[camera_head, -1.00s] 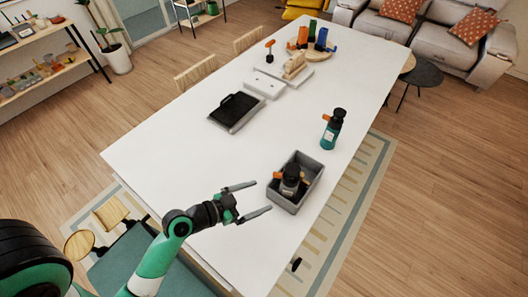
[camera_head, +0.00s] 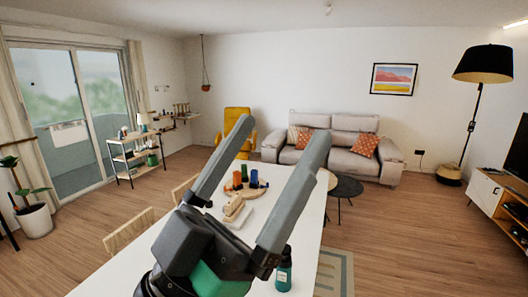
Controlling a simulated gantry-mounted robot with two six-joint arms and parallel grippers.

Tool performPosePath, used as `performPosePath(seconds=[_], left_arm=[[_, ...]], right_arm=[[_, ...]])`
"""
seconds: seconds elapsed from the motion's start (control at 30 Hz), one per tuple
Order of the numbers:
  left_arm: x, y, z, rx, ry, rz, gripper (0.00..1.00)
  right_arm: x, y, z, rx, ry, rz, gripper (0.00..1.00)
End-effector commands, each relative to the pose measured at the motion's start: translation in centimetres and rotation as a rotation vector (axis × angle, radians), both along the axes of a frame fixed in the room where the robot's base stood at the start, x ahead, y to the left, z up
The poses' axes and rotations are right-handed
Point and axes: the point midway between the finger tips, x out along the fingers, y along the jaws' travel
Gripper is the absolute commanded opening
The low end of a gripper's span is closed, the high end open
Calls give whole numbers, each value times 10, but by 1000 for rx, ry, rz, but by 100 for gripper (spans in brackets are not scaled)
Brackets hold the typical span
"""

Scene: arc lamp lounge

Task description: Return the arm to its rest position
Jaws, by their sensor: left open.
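My left gripper (camera_head: 280,132) is raised close in front of the camera. Its two long grey fingers point up and stand wide apart with nothing between them. It covers much of the middle of the white table (camera_head: 302,236). A teal bottle (camera_head: 284,274) stands on the table, partly hidden beside the gripper's right finger. My right gripper is not in view.
A round wooden board with coloured cylinders (camera_head: 254,179) and a wooden piece (camera_head: 237,209) are at the table's far end. Beyond are a grey sofa (camera_head: 338,153), a dark round side table (camera_head: 347,187), a yellow chair (camera_head: 237,122) and open floor.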

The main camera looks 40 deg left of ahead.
Motion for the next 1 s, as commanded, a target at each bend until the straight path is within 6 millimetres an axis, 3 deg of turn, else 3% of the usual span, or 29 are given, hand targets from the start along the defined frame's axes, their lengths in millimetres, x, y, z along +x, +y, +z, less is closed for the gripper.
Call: performPosePath(seconds=[0.07, 0.3, 0.43, 0.57, 0.8, 0.9, 1.0], left_arm=[[-7, -2, 10, -12, -25, -10, 100], [-6, -2, 10, -12, -24, -8, 100], [-6, -2, 27, -11, -24, -8, 100], [-6, -2, 71, -11, -23, -8, 100], [-6, -2, 181, -10, -23, -7, 100], [-6, -2, 208, -10, -23, -7, 100], [-6, -1, 214, -10, -23, -7, 100]], right_arm=[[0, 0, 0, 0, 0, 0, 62], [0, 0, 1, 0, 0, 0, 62], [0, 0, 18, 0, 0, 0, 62], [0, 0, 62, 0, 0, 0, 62], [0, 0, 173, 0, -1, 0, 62], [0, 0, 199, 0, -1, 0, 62], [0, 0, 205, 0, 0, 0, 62]])
